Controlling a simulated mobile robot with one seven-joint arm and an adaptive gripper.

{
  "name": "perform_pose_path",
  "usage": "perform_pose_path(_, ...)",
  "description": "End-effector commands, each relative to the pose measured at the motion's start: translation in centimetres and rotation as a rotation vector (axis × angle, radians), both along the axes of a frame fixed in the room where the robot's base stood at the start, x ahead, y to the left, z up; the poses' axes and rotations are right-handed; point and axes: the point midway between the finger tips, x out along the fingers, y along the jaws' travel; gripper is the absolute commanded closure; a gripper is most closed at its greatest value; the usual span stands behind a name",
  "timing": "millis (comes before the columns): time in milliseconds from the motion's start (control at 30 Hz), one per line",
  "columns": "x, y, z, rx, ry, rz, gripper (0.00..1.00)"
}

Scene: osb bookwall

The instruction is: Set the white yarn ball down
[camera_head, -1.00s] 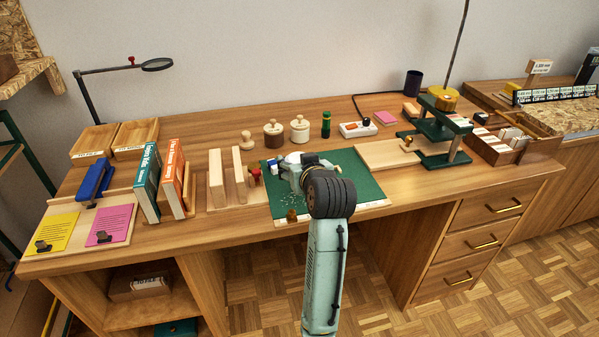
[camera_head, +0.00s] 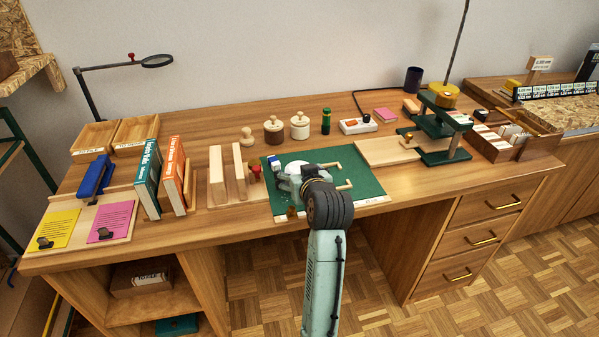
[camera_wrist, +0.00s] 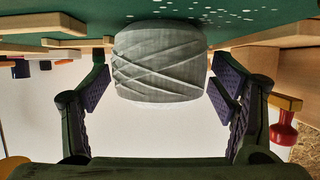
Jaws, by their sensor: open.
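The white yarn ball (camera_wrist: 160,62) is pale, with crossing strands, and fills the middle of the wrist view. That view is upside down, so the green mat (camera_wrist: 240,14) lies along its top, and the ball appears to rest against it. My gripper (camera_wrist: 158,88) is open, with one dark padded finger on each side of the ball and narrow gaps at the pads. In the head view my gripper is low over the green mat (camera_head: 368,185). Only a white patch of the ball (camera_head: 296,167) shows there; my wrist hides the rest.
A red stamp (camera_head: 256,172) and upright wooden blocks (camera_head: 216,178) stand left of the mat. A blue-and-white block (camera_head: 274,161) is close to my gripper. Lidded jars (camera_head: 299,127) stand behind. A pale board (camera_head: 385,152) and green stand (camera_head: 445,152) are to the right.

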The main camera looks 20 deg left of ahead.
Motion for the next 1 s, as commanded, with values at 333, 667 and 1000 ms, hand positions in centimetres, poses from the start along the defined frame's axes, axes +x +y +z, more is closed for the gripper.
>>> perform_pose_path(333,0.0,0.0,0.4,0.001,-0.001,0.0,0.19)
perform_pose_path(667,-4.3,-3.0,2.5,0.001,-0.004,-0.001,0.19)
perform_pose_path(1000,-8.6,-5.9,4.7,0.001,-0.002,-0.001,0.19)
